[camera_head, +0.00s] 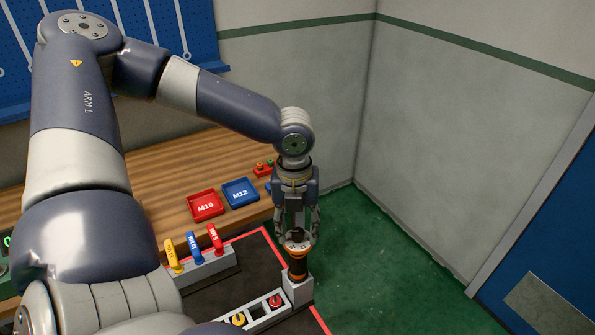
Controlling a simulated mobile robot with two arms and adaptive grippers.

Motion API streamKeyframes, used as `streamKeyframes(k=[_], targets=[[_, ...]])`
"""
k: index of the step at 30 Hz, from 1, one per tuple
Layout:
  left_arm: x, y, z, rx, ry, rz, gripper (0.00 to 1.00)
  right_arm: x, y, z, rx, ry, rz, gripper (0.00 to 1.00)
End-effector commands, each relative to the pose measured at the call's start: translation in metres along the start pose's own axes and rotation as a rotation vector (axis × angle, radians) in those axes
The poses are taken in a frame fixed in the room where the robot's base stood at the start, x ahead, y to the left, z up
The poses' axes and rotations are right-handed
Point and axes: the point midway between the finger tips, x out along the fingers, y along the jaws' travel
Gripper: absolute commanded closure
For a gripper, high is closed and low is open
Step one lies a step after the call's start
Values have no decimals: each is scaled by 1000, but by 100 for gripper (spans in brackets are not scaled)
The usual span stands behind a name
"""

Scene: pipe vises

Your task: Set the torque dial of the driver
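The driver (298,265) stands upright in a grey holder (298,290) at the mat's right corner. It has a dark body with orange bands and a pale collar (298,246) near its top. My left gripper (298,238) points straight down over it, with its fingers on either side of the driver's upper end. I cannot tell whether the fingers touch it or stand just clear. Any marks on the torque dial are too small to read. My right gripper is not in view.
A red M16 tray (206,217) and a blue M12 tray (254,200) lie on the wooden bench. A grey rack (205,268) holds yellow, blue and red handled tools. A grey block with sockets (257,316) is left of the holder. Green floor lies right.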

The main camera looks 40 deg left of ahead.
Motion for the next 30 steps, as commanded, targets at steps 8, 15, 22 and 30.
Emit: streamKeyframes(k=[8,15,22,30], targets=[[0,0,0,0,0,0,100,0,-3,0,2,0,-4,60],[-1,0,0,-21,0,0,100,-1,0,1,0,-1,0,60],[-1,0,0,-126,-4,0,100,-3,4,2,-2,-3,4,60],[-1,0,0,-226,-8,1,100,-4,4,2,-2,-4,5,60]])
